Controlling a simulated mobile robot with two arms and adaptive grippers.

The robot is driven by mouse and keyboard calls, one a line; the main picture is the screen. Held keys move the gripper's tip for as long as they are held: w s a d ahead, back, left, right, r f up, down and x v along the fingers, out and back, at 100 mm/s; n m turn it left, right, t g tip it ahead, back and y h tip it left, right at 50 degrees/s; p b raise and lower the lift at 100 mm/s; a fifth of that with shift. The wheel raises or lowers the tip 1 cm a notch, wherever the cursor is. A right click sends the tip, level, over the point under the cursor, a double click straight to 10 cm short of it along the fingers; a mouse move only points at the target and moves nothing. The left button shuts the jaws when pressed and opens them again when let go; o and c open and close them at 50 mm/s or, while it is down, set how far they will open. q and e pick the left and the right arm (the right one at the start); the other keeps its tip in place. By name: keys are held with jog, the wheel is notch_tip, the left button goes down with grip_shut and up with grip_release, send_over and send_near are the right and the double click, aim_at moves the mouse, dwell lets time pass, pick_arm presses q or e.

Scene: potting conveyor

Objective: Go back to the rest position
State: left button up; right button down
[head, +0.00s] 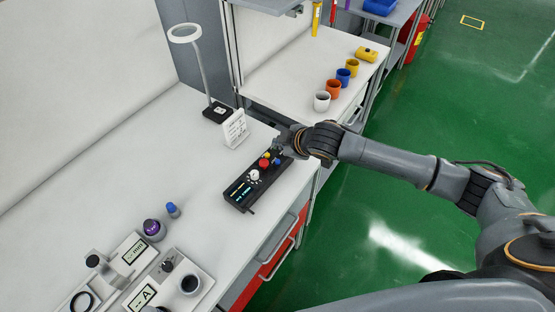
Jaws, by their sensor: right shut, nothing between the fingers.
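My right gripper (279,147) is shut and empty. It is at the far right end of a black control box (240,193) on the white bench. The box carries a white knob (254,175), red, yellow and blue buttons and a small lit display. The fingertips are small and partly hidden by the wrist, so I cannot tell whether they touch the box. My right arm reaches in from the right over the green floor. My left gripper is not in view.
A white sign (235,129) and a ring lamp (185,34) stand behind the box. Several coloured pots, including a white one (322,101), stand on the farther bench. Devices, a purple-topped item (153,228) and a blue-capped bottle (172,210) are nearer. The green floor (440,130) is open at right.

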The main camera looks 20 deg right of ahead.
dwell(0.4)
jog(key=s+a+f+m+g, duration=0.1)
jog(key=s+a+m, duration=0.1)
jog(key=s+a, duration=0.35)
jog(key=s+a+f+m+g, duration=0.1)
jog(key=s+a, duration=0.1)
jog(key=s, duration=0.6)
jog(key=s+d+f+m+g+h, duration=0.15)
jog(key=s+d+m, duration=0.3)
jog(key=s, duration=0.45)
jog(key=s+d+f+m+g+h, duration=0.1)
jog(key=s+d+m+g, duration=0.15)
jog(key=s+d, duration=0.5)
jog(key=s+a+f+b, duration=0.1)
jog(key=s+f+b, duration=0.1)
jog(key=f, duration=1.4)
jog(key=s+f+b, duration=0.1)
jog(key=s+f, duration=0.1)
jog(key=f, duration=1.3)
jog(key=s+d+f+g+b, duration=0.1)
jog(key=s+d+f+b, duration=0.1)
jog(key=s+f, duration=1.4)
jog(key=shift+d+f+g+h+b, duration=0.35)
jog(key=shift+f+b, duration=0.1)
jog(key=shift+f, duration=0.25)
